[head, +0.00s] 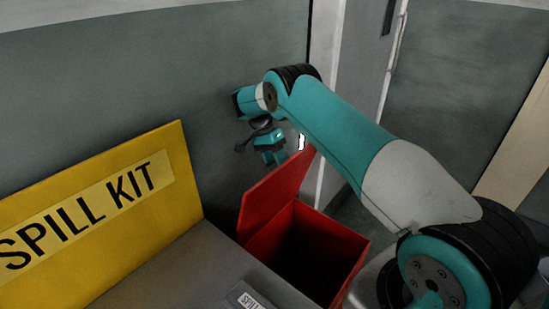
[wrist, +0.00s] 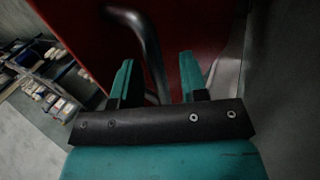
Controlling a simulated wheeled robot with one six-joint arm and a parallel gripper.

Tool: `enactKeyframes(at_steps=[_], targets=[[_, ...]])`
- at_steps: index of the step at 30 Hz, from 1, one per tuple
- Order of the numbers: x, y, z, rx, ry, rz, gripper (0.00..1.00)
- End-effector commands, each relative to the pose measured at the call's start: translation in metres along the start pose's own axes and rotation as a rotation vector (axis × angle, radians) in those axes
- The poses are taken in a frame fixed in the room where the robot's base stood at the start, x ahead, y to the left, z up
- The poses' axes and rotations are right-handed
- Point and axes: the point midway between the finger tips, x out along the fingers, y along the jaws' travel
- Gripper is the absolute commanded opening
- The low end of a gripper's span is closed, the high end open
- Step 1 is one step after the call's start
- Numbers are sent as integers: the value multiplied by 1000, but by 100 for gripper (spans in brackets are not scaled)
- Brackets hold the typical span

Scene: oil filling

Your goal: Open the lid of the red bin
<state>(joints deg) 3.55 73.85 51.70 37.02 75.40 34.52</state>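The red bin (head: 335,243) stands right of the yellow spill kit box in the head view. Its red lid (head: 272,196) is raised and tilted up on the left, and the dark inside of the bin shows. My gripper (head: 272,157) is at the upper edge of the raised lid, on its far side. In the wrist view my gripper's two teal fingers (wrist: 158,62) are spread apart. A bent grey metal handle (wrist: 150,50) on the red panel (wrist: 190,30) passes between them, with a gap to the right finger. Contact with the left finger is unclear.
A yellow box (head: 90,255) marked SPILL KIT and a grey surface (head: 180,265) are at the left. A grey wall (head: 150,75) is behind the gripper, with a pale door frame (head: 325,60) to its right. Shelves with goods (wrist: 45,85) show at left in the wrist view.

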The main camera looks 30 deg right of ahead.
Motion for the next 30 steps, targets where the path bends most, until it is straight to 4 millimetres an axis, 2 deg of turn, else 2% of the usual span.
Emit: enactKeyframes(at_steps=[8, 11, 16, 30], targets=[[-9, 4, -2, 1, 1, -4, 40], [-24, 10, -1, 2, 2, -6, 40], [-67, 30, 0, 2, 2, -6, 40], [-140, 65, 0, 0, 0, -2, 40]])
